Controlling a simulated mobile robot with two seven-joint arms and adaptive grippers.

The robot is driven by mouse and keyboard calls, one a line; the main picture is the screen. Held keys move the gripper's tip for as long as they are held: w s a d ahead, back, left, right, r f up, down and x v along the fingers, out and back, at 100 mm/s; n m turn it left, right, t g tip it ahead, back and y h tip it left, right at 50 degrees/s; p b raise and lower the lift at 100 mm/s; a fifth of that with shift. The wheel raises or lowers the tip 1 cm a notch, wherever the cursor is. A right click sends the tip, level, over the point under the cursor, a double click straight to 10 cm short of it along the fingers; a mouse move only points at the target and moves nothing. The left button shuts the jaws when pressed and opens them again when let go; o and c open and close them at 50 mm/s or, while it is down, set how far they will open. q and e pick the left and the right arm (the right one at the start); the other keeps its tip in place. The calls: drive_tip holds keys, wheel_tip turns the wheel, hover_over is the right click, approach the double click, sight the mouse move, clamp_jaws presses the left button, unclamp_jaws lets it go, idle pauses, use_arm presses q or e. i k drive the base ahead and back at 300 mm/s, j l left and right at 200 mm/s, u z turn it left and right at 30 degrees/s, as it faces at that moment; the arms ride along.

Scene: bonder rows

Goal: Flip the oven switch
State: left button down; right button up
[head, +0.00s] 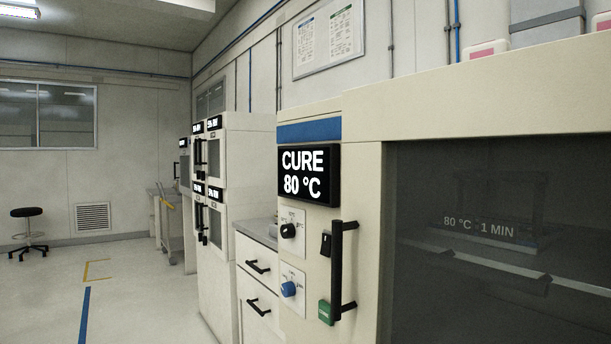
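The cream oven (480,98) fills the right side of the head view, with a dark glass door (470,290) and a display (309,174) reading "CURE 80 °C". Below the display are a black knob (288,230) and a blue knob (289,288) on white plates. A small black switch (326,244) sits right of the black knob, and a green switch or button (325,312) is lower down. I cannot tell their positions. A black vertical handle (338,275) stands close to the right of both. Neither of my grippers is in view.
White drawers (257,283) with black handles and a stack of smaller units (238,170) stand left of the oven. A black stool (27,233) is at the far left. The floor (130,290) at left is clear, with a blue line.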

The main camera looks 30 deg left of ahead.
sight(326, 249)
drive_tip(key=j+u, duration=0.35)
drive_tip(key=k+j+u, duration=0.1)
drive_tip(key=j+u, duration=0.15)
drive_tip(key=u, duration=0.15)
